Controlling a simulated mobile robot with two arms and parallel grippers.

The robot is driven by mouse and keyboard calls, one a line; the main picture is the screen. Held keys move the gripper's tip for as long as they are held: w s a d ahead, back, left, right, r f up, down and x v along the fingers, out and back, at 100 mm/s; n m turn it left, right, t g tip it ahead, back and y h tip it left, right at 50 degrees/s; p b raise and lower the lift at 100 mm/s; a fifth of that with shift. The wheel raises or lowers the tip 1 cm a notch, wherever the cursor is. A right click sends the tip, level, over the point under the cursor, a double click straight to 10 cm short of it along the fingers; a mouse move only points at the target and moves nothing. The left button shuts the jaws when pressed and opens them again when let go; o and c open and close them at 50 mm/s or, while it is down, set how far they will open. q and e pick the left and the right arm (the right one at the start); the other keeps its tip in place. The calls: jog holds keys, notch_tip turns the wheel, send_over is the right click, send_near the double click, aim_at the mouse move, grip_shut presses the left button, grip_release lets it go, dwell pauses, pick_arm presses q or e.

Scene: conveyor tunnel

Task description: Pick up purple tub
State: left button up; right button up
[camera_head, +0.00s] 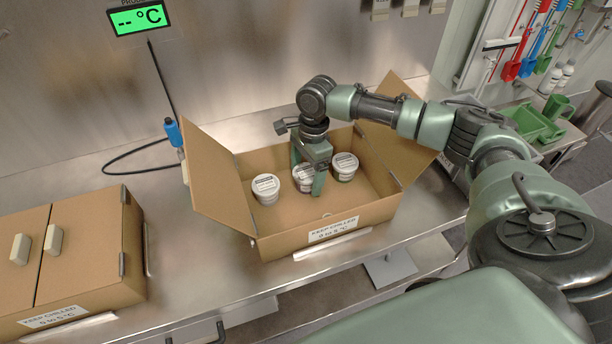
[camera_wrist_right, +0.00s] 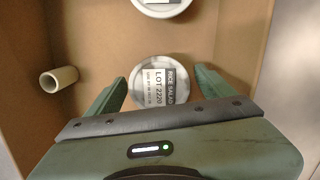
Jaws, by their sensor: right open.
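Three small tubs with white lids stand in the open cardboard box (camera_head: 285,245): a left tub (camera_head: 266,187), a middle tub (camera_head: 301,179) and a right tub (camera_head: 345,163). I cannot make out purple on any of them. My right gripper (camera_head: 307,172) is open, pointing down inside the box, with its fingers around the middle tub. In the right wrist view a round lid labelled "RICE SALAD LOT 2220" (camera_wrist_right: 152,88) lies between the spread fingertips; its sides are hidden. Another tub (camera_wrist_right: 162,6) is cut off at the top edge. My left gripper is out of view.
The box's raised flaps (camera_head: 218,182) stand on both sides. A closed cardboard box (camera_head: 75,250) sits at left on the steel counter (camera_head: 185,265). A blue-handled probe (camera_head: 172,132) with a cable is behind. A pale cylinder (camera_wrist_right: 60,79) shows in the wrist view.

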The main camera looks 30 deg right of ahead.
aim_at(306, 172)
jog(key=c, duration=1.4)
jog(key=shift+r, duration=0.1)
notch_tip(306, 172, up, 20)
jog(key=shift+f+b, duration=0.1)
jog(key=shift+b, duration=1.15)
